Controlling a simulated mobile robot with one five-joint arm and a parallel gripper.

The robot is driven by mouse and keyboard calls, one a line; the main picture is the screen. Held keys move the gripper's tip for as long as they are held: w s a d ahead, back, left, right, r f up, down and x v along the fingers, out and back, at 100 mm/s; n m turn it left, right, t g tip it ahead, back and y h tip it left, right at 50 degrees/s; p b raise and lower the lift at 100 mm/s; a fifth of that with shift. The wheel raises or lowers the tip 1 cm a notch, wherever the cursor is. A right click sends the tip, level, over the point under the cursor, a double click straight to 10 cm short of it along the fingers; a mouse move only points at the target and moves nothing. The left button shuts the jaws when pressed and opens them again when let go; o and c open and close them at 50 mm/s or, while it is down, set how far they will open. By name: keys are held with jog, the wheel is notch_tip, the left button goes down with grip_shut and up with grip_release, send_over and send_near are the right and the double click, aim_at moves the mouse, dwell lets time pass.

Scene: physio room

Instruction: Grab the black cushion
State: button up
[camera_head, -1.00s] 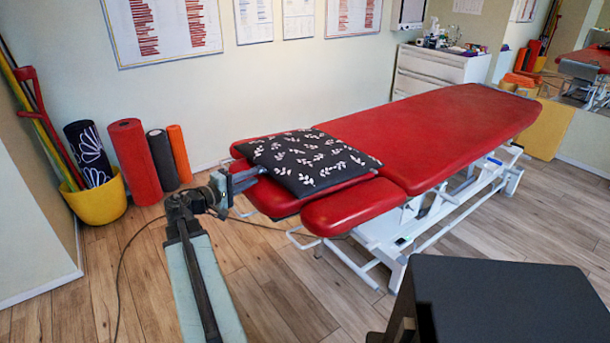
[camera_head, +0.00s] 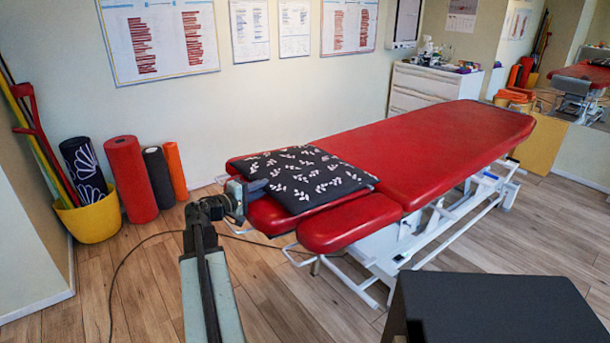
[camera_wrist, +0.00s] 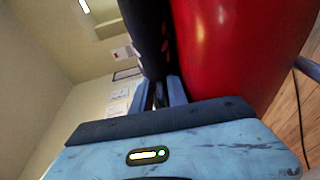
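The black cushion (camera_head: 305,179) has white leaf prints and lies flat on the head end of the red treatment table (camera_head: 440,140). My gripper (camera_head: 264,185) is at the cushion's left edge in the head view, at about its height. In the wrist view, the fingers (camera_wrist: 162,92) point along the dark cushion (camera_wrist: 146,35), which rises from between or just beyond their tips. The red padding (camera_wrist: 235,60) is close on the right. The fingers look close together, but their grip on the cushion edge is unclear.
A black box-like surface (camera_head: 490,310) stands at the front right. A yellow bucket (camera_head: 90,218) and rolled mats (camera_head: 131,180) stand by the left wall. A white drawer unit (camera_head: 432,88) is at the back. The table's white frame (camera_head: 385,250) sticks out low. Wood floor is free at left.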

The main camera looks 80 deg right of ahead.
grip_shut()
dwell(1.3)
